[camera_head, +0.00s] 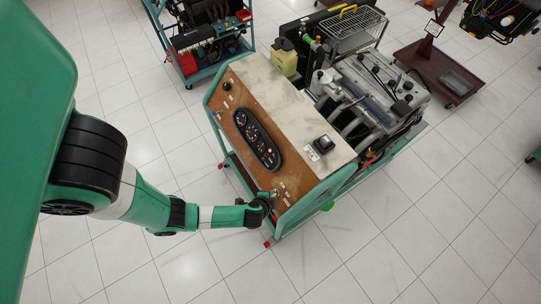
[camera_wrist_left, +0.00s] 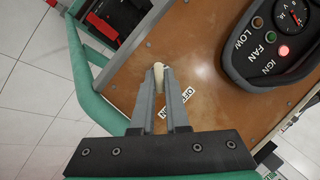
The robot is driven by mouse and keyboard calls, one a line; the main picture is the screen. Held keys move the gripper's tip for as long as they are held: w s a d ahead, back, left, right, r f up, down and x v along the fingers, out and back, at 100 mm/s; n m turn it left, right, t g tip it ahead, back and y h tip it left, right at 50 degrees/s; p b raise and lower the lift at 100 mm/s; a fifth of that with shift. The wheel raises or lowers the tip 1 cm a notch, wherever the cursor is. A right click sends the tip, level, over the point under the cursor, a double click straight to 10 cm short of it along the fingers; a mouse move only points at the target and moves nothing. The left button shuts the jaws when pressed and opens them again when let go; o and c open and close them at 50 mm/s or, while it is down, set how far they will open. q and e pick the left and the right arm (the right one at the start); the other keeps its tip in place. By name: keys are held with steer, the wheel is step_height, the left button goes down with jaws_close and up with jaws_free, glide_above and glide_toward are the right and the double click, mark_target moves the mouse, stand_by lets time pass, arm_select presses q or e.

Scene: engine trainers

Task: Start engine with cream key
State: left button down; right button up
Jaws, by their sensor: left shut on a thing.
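The engine trainer has a brown control panel (camera_head: 233,103) with a black gauge cluster (camera_head: 254,138). In the left wrist view the cluster (camera_wrist_left: 262,52) shows a lit red light beside the label IGN. My left gripper (camera_head: 272,195) is at the panel's lower right corner in the head view. In the left wrist view my left gripper (camera_wrist_left: 160,72) is shut on the cream key (camera_wrist_left: 158,66), whose top shows between the fingertips. The fingers hide the key's lower part and the switch. A white label reading OFF is partly visible beside the fingers. My right gripper is not in view.
The trainer's green frame (camera_wrist_left: 86,75) runs close beside the panel. The engine (camera_head: 375,85) stands behind the cream top (camera_head: 270,85). Other trainer carts stand at the back (camera_head: 200,45) and at the right (camera_head: 440,70). The tiled floor in front is clear.

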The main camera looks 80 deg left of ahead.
arm_select(q)
steer(key=m+y, duration=0.1)
steer(key=m, duration=0.1)
steer(key=m+t, duration=0.1)
steer(key=m, duration=0.1)
steer(key=shift+d+f+m+y, duration=0.1)
steer(key=shift+d+m+y, duration=0.05)
steer(key=shift+m+y, duration=0.25)
stand_by(0.4)
